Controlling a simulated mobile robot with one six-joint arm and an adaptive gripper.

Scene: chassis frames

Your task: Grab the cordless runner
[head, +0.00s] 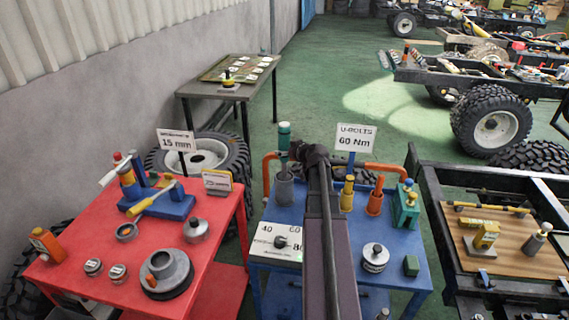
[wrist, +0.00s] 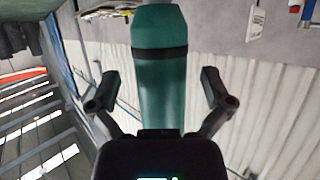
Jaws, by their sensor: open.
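A teal, round-bodied upright tool, which I take to be the cordless runner (head: 284,133), stands in a grey cup-like holder (head: 284,187) at the back left of the blue table. In the wrist view the same teal body (wrist: 161,85), with a black band near its top, lies between the two fingers of my gripper (wrist: 158,92). The fingers are spread, with a visible gap on each side of the body. In the head view my dark arm reaches up the middle, and my gripper (head: 298,152) is beside the tool, partly hidden by my wrist.
A red table (head: 225,215) with tools stands left, a chassis frame (head: 432,210) right.

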